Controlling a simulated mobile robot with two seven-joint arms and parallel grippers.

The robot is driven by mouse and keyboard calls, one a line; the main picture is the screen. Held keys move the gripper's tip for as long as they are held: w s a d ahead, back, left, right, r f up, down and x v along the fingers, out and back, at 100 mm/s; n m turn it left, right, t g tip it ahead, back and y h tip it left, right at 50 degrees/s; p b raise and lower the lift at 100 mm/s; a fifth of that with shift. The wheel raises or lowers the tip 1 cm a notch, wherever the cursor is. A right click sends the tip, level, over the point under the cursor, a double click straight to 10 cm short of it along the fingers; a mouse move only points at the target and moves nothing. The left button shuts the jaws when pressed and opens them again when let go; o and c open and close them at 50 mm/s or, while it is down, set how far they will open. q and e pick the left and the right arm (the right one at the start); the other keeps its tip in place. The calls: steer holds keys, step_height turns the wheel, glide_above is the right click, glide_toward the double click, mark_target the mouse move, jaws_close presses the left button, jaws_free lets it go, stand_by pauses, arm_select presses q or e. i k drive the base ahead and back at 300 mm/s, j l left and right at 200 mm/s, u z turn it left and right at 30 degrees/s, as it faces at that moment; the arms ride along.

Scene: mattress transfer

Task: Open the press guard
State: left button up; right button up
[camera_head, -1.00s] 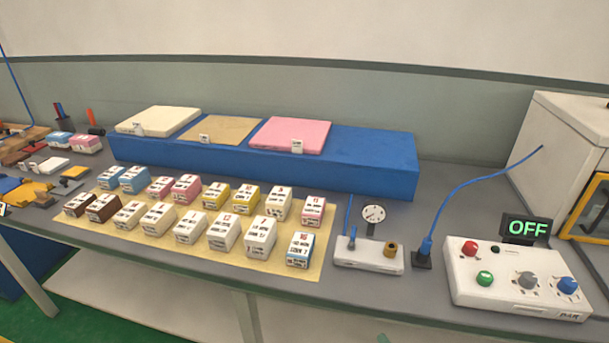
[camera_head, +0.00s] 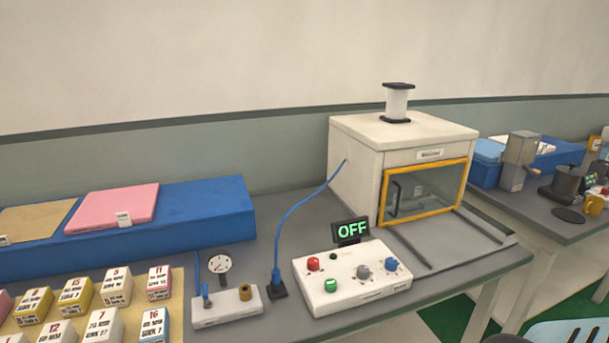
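The press (camera_head: 354,160) is a white box at the back of the grey table, right of centre. Its guard (camera_head: 424,193) is a clear pane in a yellow-orange frame on the front, and it looks closed. A dark handle shows at the left of the pane. Two dark rails run forward from below the guard. The control box (camera_head: 335,293) with red, green, grey and blue controls stands in front, and its display (camera_head: 351,231) reads OFF. Neither of my grippers is in view.
A blue platform (camera_head: 190,237) with pink and tan pads is at the left. Several labelled blocks lie on a mat in front of it. A small white base with a gauge (camera_head: 220,265) stands beside the control box. Another table with a grinder (camera_head: 517,160) is at the right.

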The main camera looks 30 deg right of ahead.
mark_target(466, 160)
steer(key=z, duration=1.8)
steer(key=l+u, duration=0.25)
steer(key=u, duration=0.2)
steer(key=l+u, duration=0.25)
steer(key=u, duration=0.2)
steer(key=k+l+u, duration=0.1)
steer(key=l+u, duration=0.25)
steer(key=l, duration=1.05)
steer(key=k+l, duration=0.15)
steer(key=l, duration=0.25)
steer(key=l+u, duration=0.1)
steer(key=l, duration=0.35)
steer(key=i, duration=0.1)
